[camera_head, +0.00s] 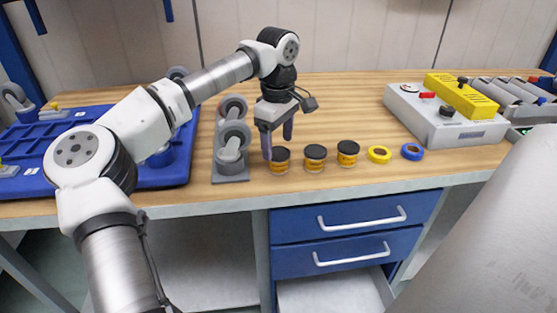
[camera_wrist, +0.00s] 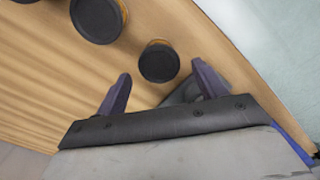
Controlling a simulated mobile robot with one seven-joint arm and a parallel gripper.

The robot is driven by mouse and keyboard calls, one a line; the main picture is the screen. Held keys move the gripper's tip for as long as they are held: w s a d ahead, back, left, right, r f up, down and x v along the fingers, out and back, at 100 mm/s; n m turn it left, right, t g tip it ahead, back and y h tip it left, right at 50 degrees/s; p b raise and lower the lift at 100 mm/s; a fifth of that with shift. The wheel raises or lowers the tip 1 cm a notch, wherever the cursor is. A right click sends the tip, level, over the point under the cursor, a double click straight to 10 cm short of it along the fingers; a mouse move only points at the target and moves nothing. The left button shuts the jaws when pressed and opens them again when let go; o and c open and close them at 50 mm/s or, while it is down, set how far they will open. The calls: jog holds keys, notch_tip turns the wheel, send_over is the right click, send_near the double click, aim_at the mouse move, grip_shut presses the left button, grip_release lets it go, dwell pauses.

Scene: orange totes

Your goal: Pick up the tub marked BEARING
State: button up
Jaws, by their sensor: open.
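Three small tubs with dark lids and orange-yellow sides stand in a row near the bench's front edge: a left tub (camera_head: 280,161), a middle tub (camera_head: 315,158) and a right tub (camera_head: 347,154). Their markings are too small to read, so I cannot tell which says BEARING. My gripper (camera_head: 278,144) is open and points down at the left tub. In the wrist view, the left tub's lid (camera_wrist: 158,62) shows between and just ahead of my open fingertips (camera_wrist: 161,68). The middle tub (camera_wrist: 97,18) is further up and left there.
Grey caster wheels on a plate (camera_head: 231,160) stand close left of the left tub. A blue tray (camera_head: 180,172) lies further left. Yellow tape (camera_head: 380,154) and blue tape (camera_head: 412,152) lie right of the tubs. A control box (camera_head: 440,125) stands at right. The bench behind the tubs is clear.

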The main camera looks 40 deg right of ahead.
aim_at(279, 152)
notch_tip(279, 152, down, 5)
jog(key=shift+s+f+p, duration=0.1)
jog(key=shift+p, duration=0.25)
jog(key=c, duration=0.9)
jog(key=shift+c, duration=0.2)
